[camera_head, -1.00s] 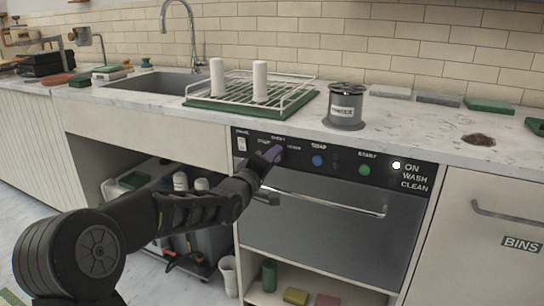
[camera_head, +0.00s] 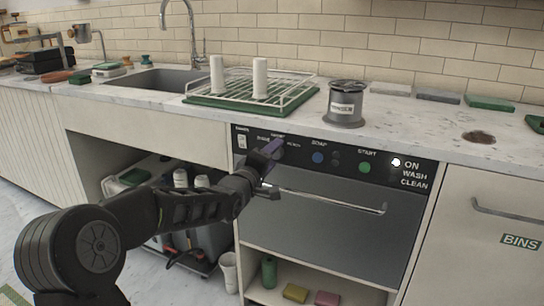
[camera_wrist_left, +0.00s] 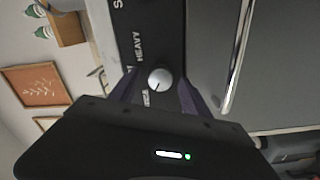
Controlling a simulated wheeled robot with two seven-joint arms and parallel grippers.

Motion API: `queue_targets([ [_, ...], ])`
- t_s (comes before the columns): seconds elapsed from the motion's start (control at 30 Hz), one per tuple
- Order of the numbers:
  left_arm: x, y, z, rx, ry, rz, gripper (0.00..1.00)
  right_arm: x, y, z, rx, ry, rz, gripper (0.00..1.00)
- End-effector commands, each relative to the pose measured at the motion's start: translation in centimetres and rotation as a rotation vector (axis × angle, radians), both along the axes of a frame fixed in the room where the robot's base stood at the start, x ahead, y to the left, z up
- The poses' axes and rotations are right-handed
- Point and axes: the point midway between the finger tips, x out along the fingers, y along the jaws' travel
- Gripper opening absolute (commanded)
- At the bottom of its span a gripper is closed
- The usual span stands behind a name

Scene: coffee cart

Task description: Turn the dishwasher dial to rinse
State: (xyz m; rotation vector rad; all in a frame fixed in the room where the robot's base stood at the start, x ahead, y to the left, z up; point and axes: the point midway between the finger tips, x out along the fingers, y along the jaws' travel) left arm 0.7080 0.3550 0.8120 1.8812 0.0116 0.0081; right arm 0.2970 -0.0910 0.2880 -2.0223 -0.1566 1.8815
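The dishwasher dial (camera_wrist_left: 160,78) is a small pale round knob on the black control panel (camera_head: 335,158). In the left wrist view a dark mark on it points down and slightly left. A label reading HEAVY is beside it; the other labels near it are partly hidden. My left gripper (camera_wrist_left: 158,88) is open, with one purple finger on each side of the dial and visible gaps between. In the head view my left gripper (camera_head: 270,168) is at the panel's left end and partly hides the dial. My right gripper is not in view.
The dishwasher door (camera_head: 330,225) with its bar handle is below the panel. Blue and green buttons (camera_head: 364,168) are to the right. A green drying rack (camera_head: 235,103) and a metal canister (camera_head: 346,112) stand on the counter above. An open shelf is below the door.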

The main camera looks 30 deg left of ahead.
Motion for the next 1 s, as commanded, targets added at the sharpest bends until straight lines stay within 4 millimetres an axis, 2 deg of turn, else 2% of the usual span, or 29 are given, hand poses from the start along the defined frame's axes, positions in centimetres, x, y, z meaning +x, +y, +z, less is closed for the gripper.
queue_targets([
  [0.23,-0.1,0.0,0.0,0.001,0.0,0.0,0.56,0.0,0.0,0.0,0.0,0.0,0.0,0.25],
  [0.37,-0.8,0.1,0.1,0.001,0.0,0.001,0.56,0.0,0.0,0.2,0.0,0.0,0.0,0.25],
  [0.8,-7.2,0.0,0.1,0.001,0.0,0.001,0.56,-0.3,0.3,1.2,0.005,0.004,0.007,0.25],
  [1.0,-7.9,-0.1,0.0,0.0,0.001,0.0,0.56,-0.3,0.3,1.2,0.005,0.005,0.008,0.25],
])
